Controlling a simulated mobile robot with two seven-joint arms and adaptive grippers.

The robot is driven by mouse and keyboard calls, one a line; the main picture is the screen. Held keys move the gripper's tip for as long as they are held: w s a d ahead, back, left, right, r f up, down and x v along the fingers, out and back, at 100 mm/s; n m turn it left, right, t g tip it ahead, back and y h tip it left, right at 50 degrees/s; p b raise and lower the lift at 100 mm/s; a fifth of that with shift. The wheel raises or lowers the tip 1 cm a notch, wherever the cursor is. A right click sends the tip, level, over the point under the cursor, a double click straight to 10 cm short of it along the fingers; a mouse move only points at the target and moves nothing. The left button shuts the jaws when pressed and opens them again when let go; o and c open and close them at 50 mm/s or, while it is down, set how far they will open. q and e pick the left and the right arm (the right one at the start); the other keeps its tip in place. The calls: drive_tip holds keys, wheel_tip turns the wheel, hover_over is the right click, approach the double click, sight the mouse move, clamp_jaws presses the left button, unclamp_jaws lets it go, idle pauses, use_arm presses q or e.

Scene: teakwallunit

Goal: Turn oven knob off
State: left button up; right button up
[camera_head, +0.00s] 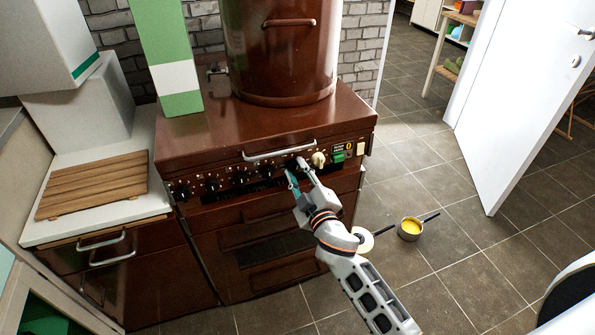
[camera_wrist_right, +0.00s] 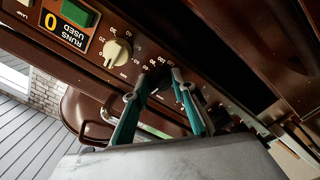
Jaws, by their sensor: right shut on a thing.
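The brown oven (camera_head: 270,215) has a front panel with a row of black knobs (camera_head: 241,178) and one cream knob (camera_head: 318,159) near its right end. My right gripper (camera_head: 297,168) is at the panel, just left of the cream knob. In the right wrist view, its two teal-tipped fingers (camera_wrist_right: 159,82) are closed around a black knob (camera_wrist_right: 157,76), which is partly hidden between them. The cream knob (camera_wrist_right: 117,52) shows beside the fingers, untouched, with a number scale around it. My left gripper is not in view.
A metal handle bar (camera_head: 279,150) runs along the stove's front edge. A big brown pot (camera_head: 281,60) and a green-white box (camera_head: 166,55) stand on top. A wooden board (camera_head: 93,187) lies on the left counter. A pan with yellow contents (camera_head: 411,229) is on the floor.

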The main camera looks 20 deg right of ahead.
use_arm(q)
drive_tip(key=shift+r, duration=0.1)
use_arm(e)
drive_tip(key=shift+n, duration=1.1)
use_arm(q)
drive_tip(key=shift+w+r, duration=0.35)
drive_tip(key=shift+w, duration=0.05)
use_arm(e)
drive_tip(key=o, duration=1.1)
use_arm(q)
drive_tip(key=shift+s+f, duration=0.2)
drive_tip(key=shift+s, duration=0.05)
use_arm(e)
drive_tip(key=s, duration=1.2)
drive_tip(key=shift+d, duration=0.15)
